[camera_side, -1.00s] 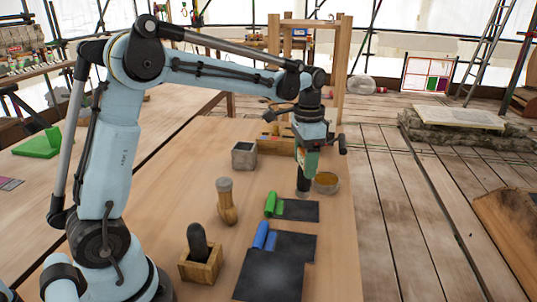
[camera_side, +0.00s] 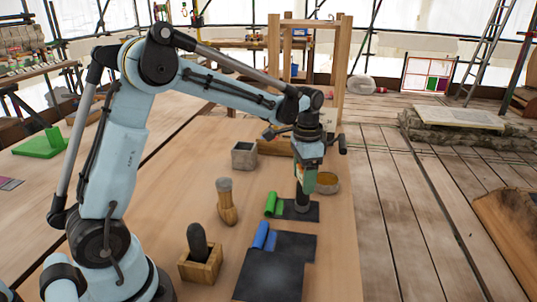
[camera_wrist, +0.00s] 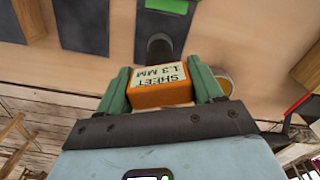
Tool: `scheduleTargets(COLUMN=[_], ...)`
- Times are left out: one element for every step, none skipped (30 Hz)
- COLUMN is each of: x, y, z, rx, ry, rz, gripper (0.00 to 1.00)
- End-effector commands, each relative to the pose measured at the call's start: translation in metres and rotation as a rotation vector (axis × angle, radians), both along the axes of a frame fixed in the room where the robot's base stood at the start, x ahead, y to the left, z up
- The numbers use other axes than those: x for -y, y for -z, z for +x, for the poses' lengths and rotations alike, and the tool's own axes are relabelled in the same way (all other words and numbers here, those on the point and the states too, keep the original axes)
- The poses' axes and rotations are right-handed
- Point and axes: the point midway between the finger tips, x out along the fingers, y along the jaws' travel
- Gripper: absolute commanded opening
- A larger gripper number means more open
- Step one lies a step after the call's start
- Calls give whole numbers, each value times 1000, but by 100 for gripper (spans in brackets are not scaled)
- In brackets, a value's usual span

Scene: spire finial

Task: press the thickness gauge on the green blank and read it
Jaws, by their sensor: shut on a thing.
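The green blank is a dark sheet (camera_side: 312,213) with a rolled green end (camera_side: 270,204), lying flat on the bench right of centre. In the wrist view, its green end (camera_wrist: 168,5) shows at the top edge. My gripper (camera_side: 308,174) is shut on the thickness gauge (camera_wrist: 148,98), an orange body between green fingers. Its label reads "SHEET 1.3 MM", upside down in the wrist view. The gauge's dark round foot (camera_side: 302,201) stands upright on the dark sheet and appears to touch it. The contact itself is partly hidden.
A blue-ended blank (camera_side: 262,236) and a larger dark sheet (camera_side: 270,275) lie nearer. A wooden-handled brush (camera_side: 227,203) and a wooden block holding a dark rounded tool (camera_side: 200,264) stand left. A round dish (camera_side: 328,184) and grey box (camera_side: 244,155) are behind.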

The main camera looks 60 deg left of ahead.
Motion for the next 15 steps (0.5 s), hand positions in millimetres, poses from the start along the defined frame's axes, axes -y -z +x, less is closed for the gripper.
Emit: scheduleTargets(x=[0,0,0,0,0,0,0,0,0,0,0,0,0,0,0], y=[1,1,1,1,1,1,1,1,1,1,1,1,1,1,1], z=[0,0,0,0,0,0,0,0,0,0,0,0,0,0,0], rx=[0,0,0,0,0,0,0,0,0,0,0,0,0,0,0], ry=[0,0,0,0,0,0,0,0,0,0,0,0,0,0,0], rz=[0,0,0,0,0,0,0,0,0,0,0,0,0,0,0], gripper=[24,24,24,24,24,24,24,24,67,72,77,83,87,92,96])
